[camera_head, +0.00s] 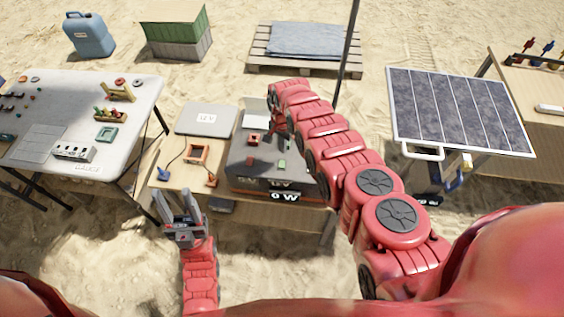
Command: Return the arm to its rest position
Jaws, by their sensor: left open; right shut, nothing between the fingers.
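My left gripper (177,203) is in front of the wooden table (172,172), with its fingers pointing up and apart. It is open and empty. My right arm reaches up and over the table from the lower right. The arm hides part of the box and of the table's right side.
A white table (135,90) with small items stands left. A solar panel (458,110) stands right. A dark pole (347,50) rises behind my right arm. Open sand lies in front.

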